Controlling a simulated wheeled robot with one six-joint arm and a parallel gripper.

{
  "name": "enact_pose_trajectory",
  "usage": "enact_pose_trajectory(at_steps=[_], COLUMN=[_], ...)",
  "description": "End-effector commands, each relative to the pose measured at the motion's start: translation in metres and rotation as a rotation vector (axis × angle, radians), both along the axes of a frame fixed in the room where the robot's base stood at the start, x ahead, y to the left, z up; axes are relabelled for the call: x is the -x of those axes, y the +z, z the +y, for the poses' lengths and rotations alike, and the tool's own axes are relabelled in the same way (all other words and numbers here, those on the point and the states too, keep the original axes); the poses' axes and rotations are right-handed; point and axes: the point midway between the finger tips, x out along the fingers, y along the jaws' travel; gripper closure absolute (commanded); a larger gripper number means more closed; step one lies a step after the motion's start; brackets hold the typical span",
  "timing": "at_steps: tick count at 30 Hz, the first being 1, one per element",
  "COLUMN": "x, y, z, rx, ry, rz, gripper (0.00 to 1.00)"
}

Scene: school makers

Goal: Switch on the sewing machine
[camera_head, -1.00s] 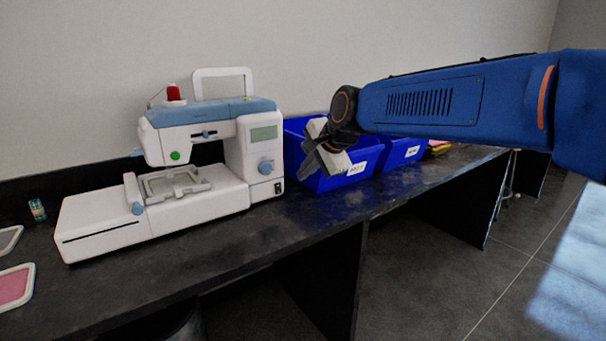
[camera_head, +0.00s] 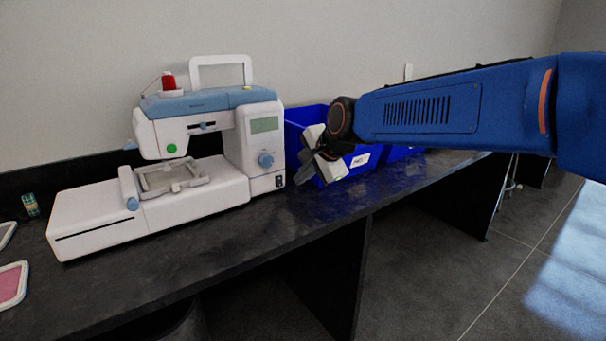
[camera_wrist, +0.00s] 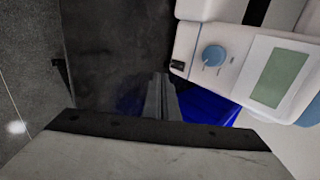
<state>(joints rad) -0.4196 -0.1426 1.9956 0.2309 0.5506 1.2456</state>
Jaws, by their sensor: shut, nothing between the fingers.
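The white and blue sewing machine (camera_head: 200,140) stands upright on the dark bench. It has a green button (camera_head: 171,148), a blue dial (camera_head: 266,160) and a grey-green screen (camera_head: 264,125). A small black switch (camera_head: 279,181) sits low on the right end of its front. My gripper (camera_head: 302,178) is shut and empty, just right of the machine and in front of a blue bin, apart from the switch. In the wrist view the shut fingers (camera_wrist: 160,97) point toward the bench, with the black switch (camera_wrist: 177,66) up and to the right of their tips.
Blue bins (camera_head: 362,161) with white labels stand right of the machine, behind my gripper. The dark bench top (camera_head: 190,255) is clear in front of the machine. A pink framed piece (camera_head: 10,285) and a small green spool (camera_head: 31,205) lie at the left.

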Motion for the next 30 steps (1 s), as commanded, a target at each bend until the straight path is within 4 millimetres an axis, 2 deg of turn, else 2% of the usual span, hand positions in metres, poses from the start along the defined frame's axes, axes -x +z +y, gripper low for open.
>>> enact_pose_trajectory(at_steps=[11, 19, 30], x=[-0.038, -0.064, -0.07], y=[-0.05, -0.051, -0.052], z=[0.026, 0.043, 0.047], rx=[0.002, 0.001, 0.0], ry=[0.0, 0.001, 0.0], rz=[0.002, 0.0, 0.0], gripper=[1.0, 1.0, 1.0])
